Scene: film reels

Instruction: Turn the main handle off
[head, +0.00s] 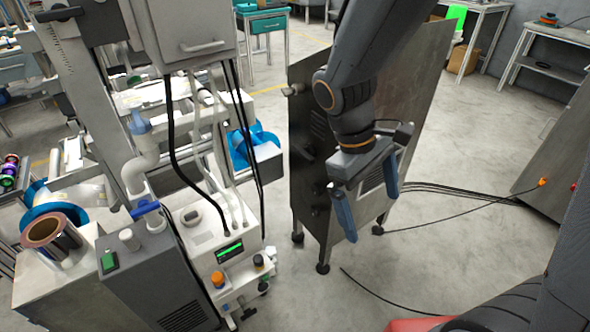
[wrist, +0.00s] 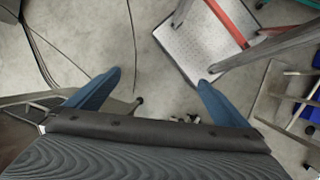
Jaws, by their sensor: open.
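My gripper (head: 371,218) hangs open and empty in front of the grey metal cabinet (head: 310,125) in the head view. I cannot tell for certain which part is the main handle. A bar handle (head: 203,46) is on the pale box at the top, left of my gripper. A small blue handle (head: 145,208) is on the machine lower left. Dark knobs (head: 308,156) are on the cabinet's left side. My gripper and arm hide part of the cabinet.
The white machine with a green-lit display (head: 229,252) stands at the left, with dark cables hanging by it. A reel (head: 45,231) is at far left. Cables (head: 460,188) lie on the floor at right. Open floor (head: 470,240) is to the right of the cabinet.

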